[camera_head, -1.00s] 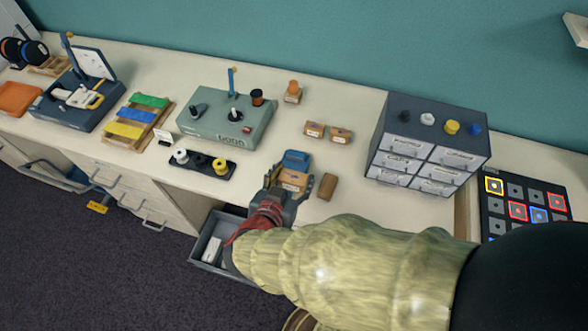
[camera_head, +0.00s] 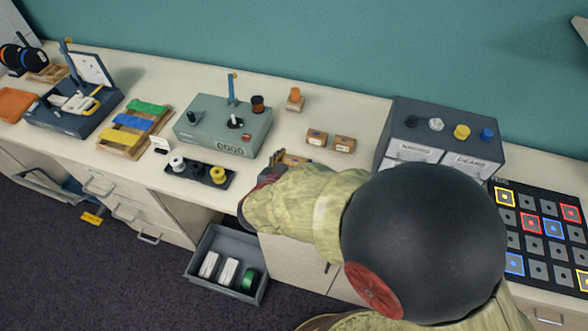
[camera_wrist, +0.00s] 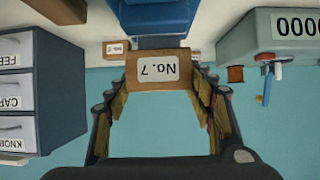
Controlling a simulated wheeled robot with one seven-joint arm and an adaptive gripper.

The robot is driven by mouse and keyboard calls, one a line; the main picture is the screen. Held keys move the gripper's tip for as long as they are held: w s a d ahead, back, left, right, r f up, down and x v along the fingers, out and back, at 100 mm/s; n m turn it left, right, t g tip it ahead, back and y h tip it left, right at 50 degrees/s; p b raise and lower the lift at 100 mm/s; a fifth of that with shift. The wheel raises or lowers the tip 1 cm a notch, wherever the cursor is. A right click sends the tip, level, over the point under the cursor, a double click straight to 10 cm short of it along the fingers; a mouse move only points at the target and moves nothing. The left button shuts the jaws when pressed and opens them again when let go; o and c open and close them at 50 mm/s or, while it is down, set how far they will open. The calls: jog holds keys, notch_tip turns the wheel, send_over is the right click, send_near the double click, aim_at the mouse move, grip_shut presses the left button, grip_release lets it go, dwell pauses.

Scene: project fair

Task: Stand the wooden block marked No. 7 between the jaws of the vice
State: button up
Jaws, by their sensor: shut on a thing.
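The wooden block marked No. 7 (camera_wrist: 158,72) is between the fingers of my gripper (camera_wrist: 162,84) in the wrist view. Its label is upside down there, as are the drawer labels. My gripper is shut on it. The blue vice (camera_wrist: 155,18) shows behind the block, at the top of the wrist view. The block covers part of the vice, and I cannot tell whether they touch. The jaw gap is not visible. In the head view my arm hides the vice and block.
A drawer cabinet (camera_head: 446,128) stands to the right, and a grey-green counter box (camera_head: 222,130) to the left. Two small labelled blocks (camera_head: 317,138) (camera_head: 343,144) lie behind my arm. An open drawer (camera_head: 225,285) juts out below the bench. Another brown block (camera_wrist: 60,8) shows in the wrist view.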

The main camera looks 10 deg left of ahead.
jog(key=shift+w+f+b, duration=0.1)
jog(key=shift+f+b, duration=0.65)
jog(key=shift+f, duration=0.9)
jog(key=shift+f, duration=0.15)
jog(key=o, duration=1.1)
jog(key=shift+o, duration=0.3)
jog(key=shift+s+r, duration=0.2)
jog(key=shift+r, duration=0.05)
jog(key=p+v, duration=0.3)
jog(key=v, duration=0.8)
jog(key=shift+s+a+r+p, duration=0.1)
jog(key=shift+s+r+p, duration=0.05)
jog(key=shift+s+p, duration=0.15)
